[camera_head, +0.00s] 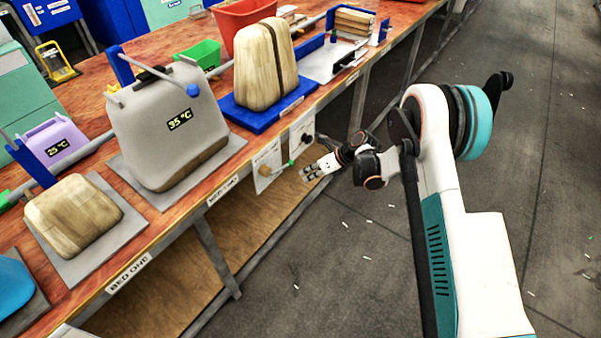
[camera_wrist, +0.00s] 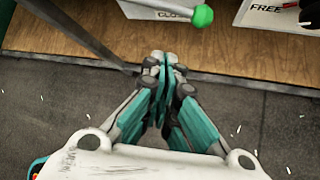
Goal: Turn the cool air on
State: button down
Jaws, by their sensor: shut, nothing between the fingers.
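A green ball knob (camera_head: 290,163) on a thin lever stands out from a white panel (camera_head: 266,158) on the front of the bench. In the wrist view the green knob (camera_wrist: 202,15) shows at the top, beside the panel (camera_wrist: 155,10) whose partly cut-off label seems to start with "CLO". A second white panel (camera_head: 301,130) with a black part sits to the right; its label in the wrist view (camera_wrist: 270,14) starts with "FREE". My gripper (camera_head: 306,173) is shut and empty, just right of and below the green knob, apparently apart from it. In the wrist view my gripper's fingertips (camera_wrist: 166,72) meet.
The bench (camera_head: 236,168) carries presses, one marked 35 °C (camera_head: 165,125) and one 25 °C (camera_head: 55,140). A green bin (camera_head: 203,55) and red bin (camera_head: 243,22) stand behind. A wooden shelf (camera_head: 245,215) lies below. The floor at right is open, with small white scraps.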

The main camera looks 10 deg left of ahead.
aim_at(282, 168)
jog(key=b+x, duration=0.4)
jog(key=x, duration=0.6)
jog(key=shift+w+a+r+b, duration=0.1)
jog(key=shift+w+r+b, duration=0.2)
jog(key=shift+r, duration=0.65)
jog(key=shift+w+r+b, duration=0.2)
jog(key=shift+w+r, duration=0.2)
jog(key=shift+r, duration=0.55)
jog(key=shift+w+r+n+t+h+p, duration=0.25)
jog(key=shift+r+n+t+h, duration=0.15)
jog(key=shift+r+t, duration=0.35)
jog(key=shift+w+r+n+t+h+p, duration=0.1)
jog(key=shift+r+n+t+h+p, duration=0.25)
jog(key=shift+r+t, duration=0.35)
jog(key=shift+f, duration=0.25)
